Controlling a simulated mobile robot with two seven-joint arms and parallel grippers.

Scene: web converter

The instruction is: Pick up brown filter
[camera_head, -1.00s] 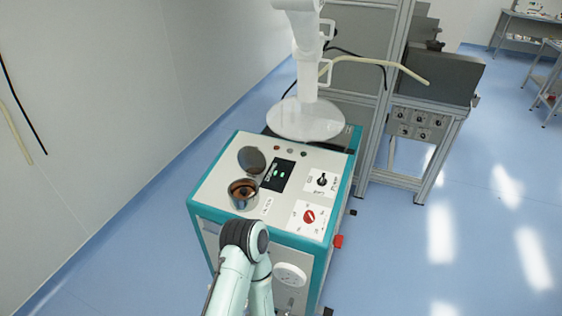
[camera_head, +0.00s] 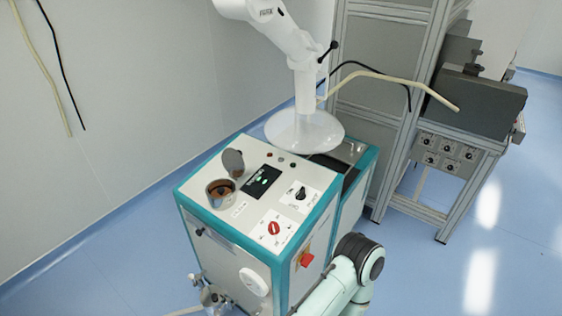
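A brown round part, which looks like the brown filter (camera_head: 221,191), shows inside a round metal opening (camera_head: 219,200) on top of the white and teal machine (camera_head: 228,227). A grey round lid (camera_head: 233,162) stands tilted up behind the opening. Only the rim and part of the inside can be seen. One pale green arm of mine with a dark joint reaches into the lower right, in front of the machine's right side.
The machine top carries a small display (camera_head: 262,182), a black knob (camera_head: 300,192) and a red switch (camera_head: 274,228). A red button (camera_head: 306,259) sticks out on its right side. A white column (camera_head: 305,105) rises behind. A metal frame (camera_head: 433,190) stands right. Blue floor is free at left.

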